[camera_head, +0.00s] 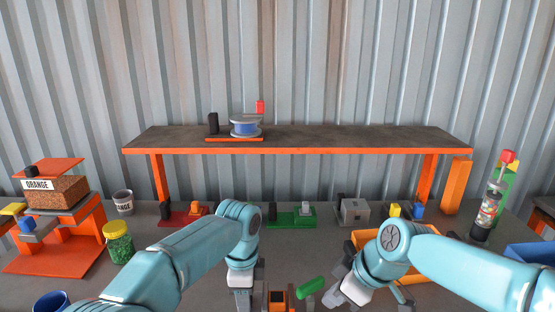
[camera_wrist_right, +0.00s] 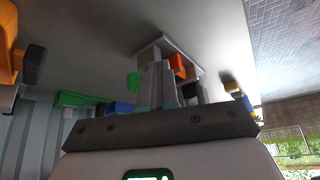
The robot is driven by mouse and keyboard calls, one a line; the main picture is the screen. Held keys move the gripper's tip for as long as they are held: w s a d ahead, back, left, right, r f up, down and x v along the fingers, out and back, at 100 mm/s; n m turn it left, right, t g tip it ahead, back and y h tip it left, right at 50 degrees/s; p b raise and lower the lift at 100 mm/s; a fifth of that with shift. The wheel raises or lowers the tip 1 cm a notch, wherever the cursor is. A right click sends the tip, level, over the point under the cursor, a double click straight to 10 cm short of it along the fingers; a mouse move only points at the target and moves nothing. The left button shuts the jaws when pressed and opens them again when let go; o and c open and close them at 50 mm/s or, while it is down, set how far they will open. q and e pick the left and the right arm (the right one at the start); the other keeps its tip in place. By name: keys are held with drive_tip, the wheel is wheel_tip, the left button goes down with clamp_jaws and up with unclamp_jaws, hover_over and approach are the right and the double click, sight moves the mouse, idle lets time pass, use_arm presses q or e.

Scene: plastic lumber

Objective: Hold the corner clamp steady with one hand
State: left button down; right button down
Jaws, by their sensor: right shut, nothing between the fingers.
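An orange and dark block (camera_head: 278,298) stands between grey upright parts at the bottom middle of the head view. It may be part of the corner clamp, but I cannot tell for sure. In the right wrist view, a pale grey angled frame (camera_wrist_right: 160,42) with an orange block (camera_wrist_right: 179,66) lies beyond the fingers. My right gripper (camera_head: 330,297) is shut and empty, to the right of the block; its fingers also show in the wrist view (camera_wrist_right: 158,85). A green piece (camera_head: 310,286) lies beside it. My left gripper (camera_head: 243,298) points down left of the block; its fingertips are unclear.
An orange-edged shelf (camera_head: 350,140) spans the back, with a blue spool (camera_head: 244,125) on it. A yellow-lidded green jar (camera_head: 118,243) and an orange stand (camera_head: 60,250) are left. A blue bin (camera_head: 530,256) is right. An orange tray (camera_head: 372,238) lies behind my right arm.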

drive_tip(key=shift+w+a, duration=0.35)
drive_tip(key=shift+w, duration=0.1)
idle(1.0)
drive_tip(key=shift+w+d, duration=0.15)
drive_tip(key=shift+d, duration=0.05)
drive_tip(key=shift+w+d, duration=0.35)
drive_tip(key=shift+w, duration=0.05)
drive_tip(key=shift+w, duration=0.1)
drive_tip(key=shift+w+d, duration=0.1)
drive_tip(key=shift+w+d, duration=0.15)
drive_tip(key=shift+w, duration=0.3)
drive_tip(key=shift+w, duration=0.25)
drive_tip(key=shift+d, duration=0.1)
idle(0.5)
